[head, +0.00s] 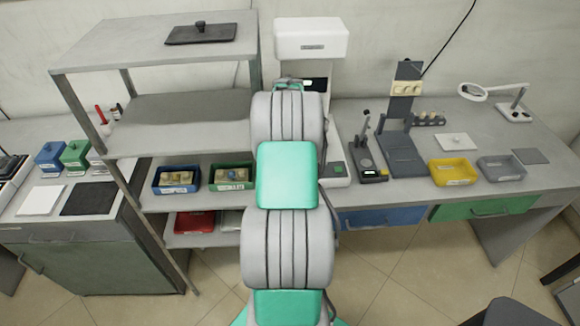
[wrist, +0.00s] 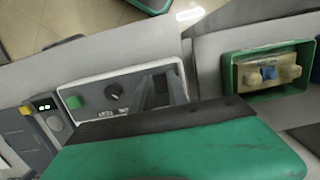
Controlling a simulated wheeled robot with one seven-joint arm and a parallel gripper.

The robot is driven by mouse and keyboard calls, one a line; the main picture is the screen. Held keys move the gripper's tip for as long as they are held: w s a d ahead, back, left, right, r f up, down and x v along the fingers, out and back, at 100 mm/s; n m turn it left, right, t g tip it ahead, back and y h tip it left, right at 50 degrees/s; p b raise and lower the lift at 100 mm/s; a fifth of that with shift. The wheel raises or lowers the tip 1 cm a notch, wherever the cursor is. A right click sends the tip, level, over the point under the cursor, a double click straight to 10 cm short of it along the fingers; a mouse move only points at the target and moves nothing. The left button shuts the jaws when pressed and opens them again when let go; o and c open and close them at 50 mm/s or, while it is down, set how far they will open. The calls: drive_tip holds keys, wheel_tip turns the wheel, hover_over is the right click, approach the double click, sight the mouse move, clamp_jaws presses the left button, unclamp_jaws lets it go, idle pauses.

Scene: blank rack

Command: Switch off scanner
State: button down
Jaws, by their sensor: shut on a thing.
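A tall white machine, which I take to be the scanner (head: 312,40), stands on the bench behind my arm; its label is too small to read. Its white base (head: 333,182) shows right of my arm. In the wrist view, the scanner's panel (wrist: 92,84) carries a green button (wrist: 74,102) and a black knob (wrist: 113,91). My gripper (wrist: 160,88) has its dark fingers over the right part of this panel, right of the knob. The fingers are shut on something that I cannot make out. In the head view my arm hides the fingers and most of the machine's middle.
A dark device with a display (head: 370,165) stands close right of the base. A green bin (head: 232,184) with small parts sits on the shelf left of my arm; a blue bin (head: 178,187) is beside it. Yellow (head: 453,173) and grey trays (head: 502,169) lie farther right.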

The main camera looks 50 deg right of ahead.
drive_tip(key=c, duration=1.3)
unclamp_jaws()
drive_tip(key=r, duration=0.5)
drive_tip(key=r+b, duration=0.1)
drive_tip(key=r, duration=0.1)
drive_tip(key=shift+w+d+r, duration=0.35)
drive_tip(key=shift+r, duration=0.05)
